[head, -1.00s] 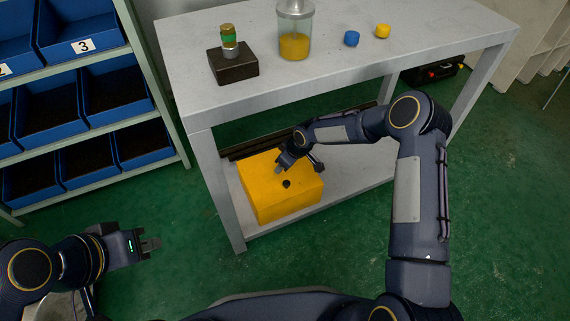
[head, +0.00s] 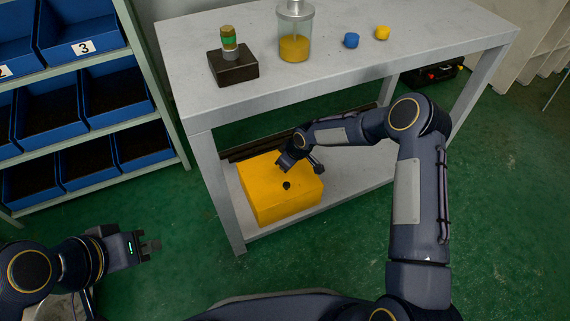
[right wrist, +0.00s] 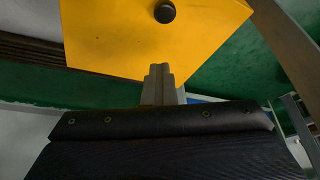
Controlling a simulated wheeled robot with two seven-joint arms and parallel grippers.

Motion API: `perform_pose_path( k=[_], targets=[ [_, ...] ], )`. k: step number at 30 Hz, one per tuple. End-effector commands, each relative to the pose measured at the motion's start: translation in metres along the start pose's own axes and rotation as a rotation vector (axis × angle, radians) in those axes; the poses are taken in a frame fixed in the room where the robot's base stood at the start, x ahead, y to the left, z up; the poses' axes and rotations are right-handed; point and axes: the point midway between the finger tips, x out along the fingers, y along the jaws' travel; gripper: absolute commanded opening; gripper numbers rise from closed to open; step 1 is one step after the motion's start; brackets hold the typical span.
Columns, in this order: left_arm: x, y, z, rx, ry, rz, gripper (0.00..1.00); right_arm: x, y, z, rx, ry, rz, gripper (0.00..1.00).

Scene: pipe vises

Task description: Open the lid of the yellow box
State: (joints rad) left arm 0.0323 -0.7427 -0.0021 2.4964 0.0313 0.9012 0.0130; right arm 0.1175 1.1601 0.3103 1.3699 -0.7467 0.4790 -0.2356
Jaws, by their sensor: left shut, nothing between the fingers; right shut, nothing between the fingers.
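The yellow box (head: 272,207) sits on the lower shelf of the grey table, with a dark round knob (head: 287,185) on it. Its lid looks closed. My right gripper (head: 281,167) is over the top of the box, behind the knob. In the right wrist view the shut, empty right fingers (right wrist: 158,75) point at the yellow box (right wrist: 120,40), and the knob (right wrist: 165,13) shows beyond them. I cannot tell whether the fingers touch the box. My left gripper (head: 153,246) is shut and empty over the green floor at the lower left.
The grey table (head: 350,75) stands above the box. On its top are a dark block with a green and brass part (head: 230,45), a glass jar (head: 295,40), a blue piece (head: 351,40) and a yellow piece (head: 382,32). Blue bins (head: 90,165) fill a rack at the left.

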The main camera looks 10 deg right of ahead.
Motion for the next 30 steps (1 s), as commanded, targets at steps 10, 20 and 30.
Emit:
perform_pose_path(
  k=[10,20,30],
  targets=[
    [0.0000,0.0000,0.0000,0.000,0.000,0.000,0.00,0.0000,0.0000,0.0000,0.000,0.000,0.000,0.00],
    [0.0000,0.0000,0.0000,0.000,0.000,0.000,0.00,0.0000,0.0000,0.0000,0.000,0.000,0.000,0.00],
    [0.0000,0.0000,0.0000,0.000,0.000,0.000,0.00,0.0000,0.0000,0.0000,0.000,0.000,0.000,0.19]
  ],
)
